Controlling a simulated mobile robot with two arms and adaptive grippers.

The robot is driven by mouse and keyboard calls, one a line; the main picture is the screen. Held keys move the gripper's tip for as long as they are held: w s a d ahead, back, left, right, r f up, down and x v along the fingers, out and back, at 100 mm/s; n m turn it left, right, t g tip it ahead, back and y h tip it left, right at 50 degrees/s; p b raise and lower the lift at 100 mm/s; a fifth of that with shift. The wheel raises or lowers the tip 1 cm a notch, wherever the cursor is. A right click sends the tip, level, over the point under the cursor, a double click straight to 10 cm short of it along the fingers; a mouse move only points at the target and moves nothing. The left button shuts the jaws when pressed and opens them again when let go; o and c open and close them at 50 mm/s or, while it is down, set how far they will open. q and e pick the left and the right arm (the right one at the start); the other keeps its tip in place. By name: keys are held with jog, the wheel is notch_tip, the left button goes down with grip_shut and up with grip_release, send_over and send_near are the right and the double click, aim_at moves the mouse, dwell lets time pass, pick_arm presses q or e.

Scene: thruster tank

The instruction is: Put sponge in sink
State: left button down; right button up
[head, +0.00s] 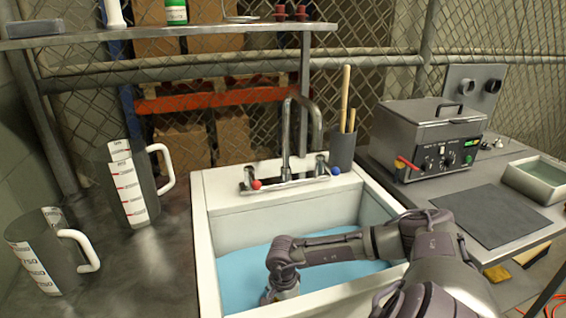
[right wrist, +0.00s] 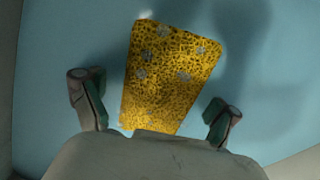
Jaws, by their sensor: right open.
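The yellow porous sponge (right wrist: 168,75) with grey specks shows in the right wrist view against the blue inside of the sink. Its near end lies between the spread fingers of my right gripper (right wrist: 155,112), with a gap on each side. Whether it rests on the sink bottom is hard to tell. In the head view my right gripper (head: 280,292) is low inside the white sink (head: 203,240), near its front left, and the sponge is hidden there. My left gripper is not in view.
A tap (head: 287,140) stands at the sink's back edge. Two measuring jugs (head: 143,190) (head: 62,265) stand on the left counter. A grey holder (head: 342,150) with sticks stands behind the sink. A metal heated box (head: 430,135) and a dark mat (head: 488,215) are to the right.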

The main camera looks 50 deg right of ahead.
notch_tip(320, 180, up, 12)
jog(key=shift+f, duration=0.1)
dwell(0.7)
